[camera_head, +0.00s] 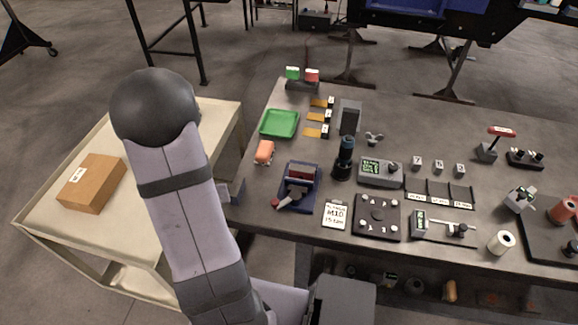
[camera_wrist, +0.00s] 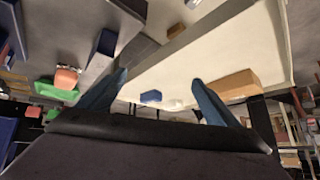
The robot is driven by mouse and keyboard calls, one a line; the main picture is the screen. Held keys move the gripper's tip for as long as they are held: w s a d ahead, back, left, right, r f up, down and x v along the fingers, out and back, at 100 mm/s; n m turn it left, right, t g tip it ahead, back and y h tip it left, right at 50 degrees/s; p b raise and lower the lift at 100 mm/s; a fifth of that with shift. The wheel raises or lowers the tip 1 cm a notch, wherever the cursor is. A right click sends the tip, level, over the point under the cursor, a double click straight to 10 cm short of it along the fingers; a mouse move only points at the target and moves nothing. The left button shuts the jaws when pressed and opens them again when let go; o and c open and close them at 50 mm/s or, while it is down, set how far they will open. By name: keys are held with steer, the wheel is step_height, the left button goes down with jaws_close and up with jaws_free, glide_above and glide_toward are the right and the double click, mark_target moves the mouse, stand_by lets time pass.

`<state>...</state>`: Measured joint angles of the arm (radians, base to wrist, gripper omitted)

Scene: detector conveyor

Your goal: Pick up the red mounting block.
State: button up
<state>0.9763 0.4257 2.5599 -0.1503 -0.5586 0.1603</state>
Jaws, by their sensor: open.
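A dark red block (camera_head: 302,172) sits in a blue tray (camera_head: 314,204) near the table's left front; it may be the red mounting block, but I cannot tell surely. A salmon-orange rounded block (camera_head: 263,152) lies behind it to the left, and in the wrist view (camera_wrist: 66,77) it is at the upper left. My gripper (camera_wrist: 160,82) is open, with its two blue-grey fingers spread wide and nothing between them. In the head view my arm hides most of it, at the gap between the cart and the table.
A green tray (camera_head: 280,124) stands behind the salmon block. A cream cart (camera_head: 57,210) on the left bears a cardboard box (camera_head: 92,184). A dark bottle (camera_head: 344,160), a black plate with knobs (camera_head: 376,232) and a label card (camera_head: 336,214) crowd the blue tray's right side.

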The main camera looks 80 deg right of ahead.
mark_target(296, 195)
steer(key=s+d+m+h, duration=0.1)
steer(key=s+d, duration=0.1)
steer(key=s, duration=0.1)
steer(key=s+d+m+h, duration=0.1)
steer(key=s+d, duration=0.2)
steer(key=s, duration=0.1)
steer(key=s+d+m+g+h+p, duration=0.1)
steer(key=s+d, duration=0.1)
steer(key=s, duration=0.1)
steer(key=shift+s+d+f+m+h, duration=0.1)
steer(key=shift+s+d+m+h, duration=0.1)
steer(key=shift+d+m+h, duration=0.15)
steer(key=s+m+g+h, duration=0.1)
steer(key=s, duration=0.3)
steer(key=s+d+m+g+h, duration=0.1)
steer(key=s, duration=0.4)
steer(key=s+d+m+g+h, duration=0.1)
steer(key=s+g, duration=0.1)
steer(key=s, duration=0.2)
steer(key=shift+s+d, duration=0.1)
steer(key=shift+s, duration=0.3)
steer(key=shift+s+h, duration=0.25)
steer(key=shift+s, duration=0.25)
steer(key=shift+d+f+b, duration=0.35)
steer(key=shift+d+b, duration=0.2)
steer(key=shift+b, duration=0.6)
steer(key=shift+d+b, duration=0.45)
steer(key=shift+b, duration=0.3)
